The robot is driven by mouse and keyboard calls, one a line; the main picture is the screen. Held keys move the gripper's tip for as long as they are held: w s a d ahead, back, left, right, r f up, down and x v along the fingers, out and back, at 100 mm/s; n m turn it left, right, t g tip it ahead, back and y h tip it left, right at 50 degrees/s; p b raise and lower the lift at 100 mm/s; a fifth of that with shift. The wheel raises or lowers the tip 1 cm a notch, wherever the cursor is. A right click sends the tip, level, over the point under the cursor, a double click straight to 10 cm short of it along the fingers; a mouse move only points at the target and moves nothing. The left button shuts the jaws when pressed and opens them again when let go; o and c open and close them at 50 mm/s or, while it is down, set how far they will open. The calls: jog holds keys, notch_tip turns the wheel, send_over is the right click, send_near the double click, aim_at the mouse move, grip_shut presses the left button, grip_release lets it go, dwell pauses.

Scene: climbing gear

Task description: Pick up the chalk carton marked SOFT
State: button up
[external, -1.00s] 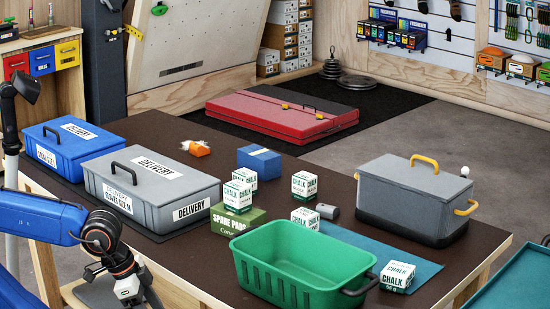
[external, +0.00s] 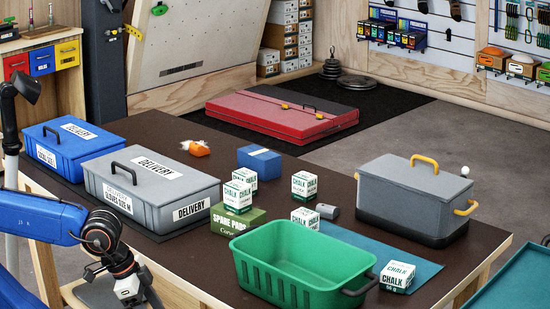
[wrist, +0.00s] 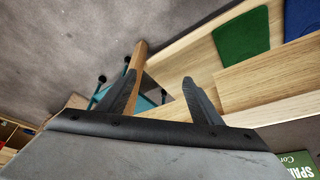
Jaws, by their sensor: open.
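Several white chalk cartons with green print are on the dark table in the external view. Two are stacked by the green spare pads box, an upper carton (external: 244,177) and a lower carton (external: 238,194). Another carton (external: 304,184) stands right of them, one (external: 305,218) stands behind the green crate, and one (external: 397,276) stands by the crate's right handle. The small print is too fine to tell which is SOFT. My gripper (wrist: 163,92) is open and empty in the wrist view, away from the cartons. In the external view my arm is at the lower left and the fingertips are hidden.
An empty green crate (external: 244,259) stands at the table's front. A grey delivery box (external: 160,205) and a blue one (external: 50,158) are at left. A grey lidded case (external: 400,205) is at right.

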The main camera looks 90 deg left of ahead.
jog(key=w+a+r+m+g+y, duration=0.1)
jog(key=w+a+r+m, duration=0.2)
jog(key=w+a+r, duration=0.7)
jog(key=w+a+r+m+g, duration=0.1)
jog(key=w+a+r+m, duration=0.1)
jog(key=w+a+r, duration=0.75)
notch_tip(320, 180, up, 6)
jog(key=f+m+h, duration=0.1)
jog(key=m+h, duration=0.3)
send_over(243, 172)
jog(key=s+a, duration=0.4)
jog(key=x, duration=1.1)
jog(key=shift+w+f, duration=0.1)
jog(key=shift+x, duration=2.7)
jog(key=shift+w, duration=0.15)
jog(key=c, duration=1.2)
